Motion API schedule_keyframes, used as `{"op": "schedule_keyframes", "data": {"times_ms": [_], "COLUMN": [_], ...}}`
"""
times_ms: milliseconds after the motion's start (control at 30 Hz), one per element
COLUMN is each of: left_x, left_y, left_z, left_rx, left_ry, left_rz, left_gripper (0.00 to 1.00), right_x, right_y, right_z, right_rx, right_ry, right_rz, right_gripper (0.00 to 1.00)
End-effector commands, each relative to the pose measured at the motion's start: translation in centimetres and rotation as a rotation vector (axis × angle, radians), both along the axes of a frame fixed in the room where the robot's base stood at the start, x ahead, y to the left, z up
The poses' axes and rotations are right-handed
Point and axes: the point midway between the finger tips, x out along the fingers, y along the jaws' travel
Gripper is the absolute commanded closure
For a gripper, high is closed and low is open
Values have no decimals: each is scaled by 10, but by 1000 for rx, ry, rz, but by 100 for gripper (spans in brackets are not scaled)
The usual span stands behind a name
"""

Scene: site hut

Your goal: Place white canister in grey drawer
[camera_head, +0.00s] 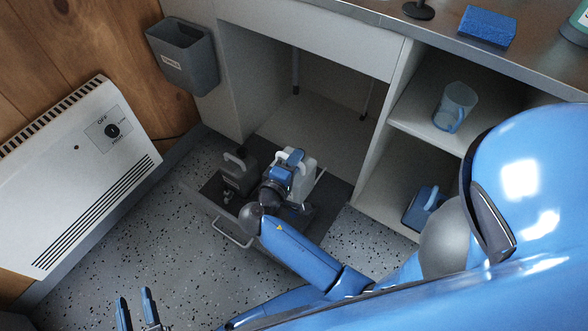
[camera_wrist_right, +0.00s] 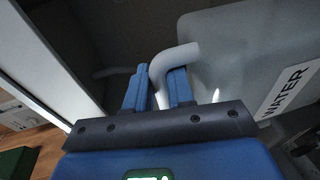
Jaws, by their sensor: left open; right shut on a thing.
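The white canister (camera_head: 304,175) is over the right part of the open grey drawer (camera_head: 213,189); I cannot tell whether it touches the drawer's bottom. My right gripper (camera_head: 292,160) is shut on its handle. In the right wrist view the blue fingers (camera_wrist_right: 158,85) close around the pale handle (camera_wrist_right: 178,55), and the canister's side (camera_wrist_right: 240,50) has a "WATER" label. My arm hides part of the canister and drawer. My left gripper (camera_head: 135,304) is open and empty above the floor at the lower left.
A dark grey canister (camera_head: 238,176) stands in the drawer's left part, beside the white one. Shelves on the right hold a clear blue jug (camera_head: 455,106) and a blue container (camera_head: 421,210). A white heater (camera_head: 80,170) and a grey wall bin (camera_head: 184,55) are at the left.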

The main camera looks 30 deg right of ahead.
Motion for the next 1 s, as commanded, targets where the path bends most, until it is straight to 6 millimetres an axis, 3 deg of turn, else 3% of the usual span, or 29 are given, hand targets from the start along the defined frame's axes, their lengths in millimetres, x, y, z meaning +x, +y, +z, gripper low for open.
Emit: {"op": "schedule_keyframes", "data": {"times_ms": [600, 800, 1000], "left_x": [0, 0, 0], "left_y": [0, 0, 0], "left_z": [-58, -68, -70], "left_rx": [0, 0, 0], "left_ry": [0, 0, 0], "left_rz": [0, 0, 0], "left_gripper": [57, 57, 57], "right_x": [1, 2, 2], "right_y": [0, 1, 1], "right_z": [-112, -131, -137], "right_rx": [-3, -2, -1], "right_ry": [-6, -7, -9], "right_rz": [1, 2, 2], "right_gripper": [100, 100, 100]}}
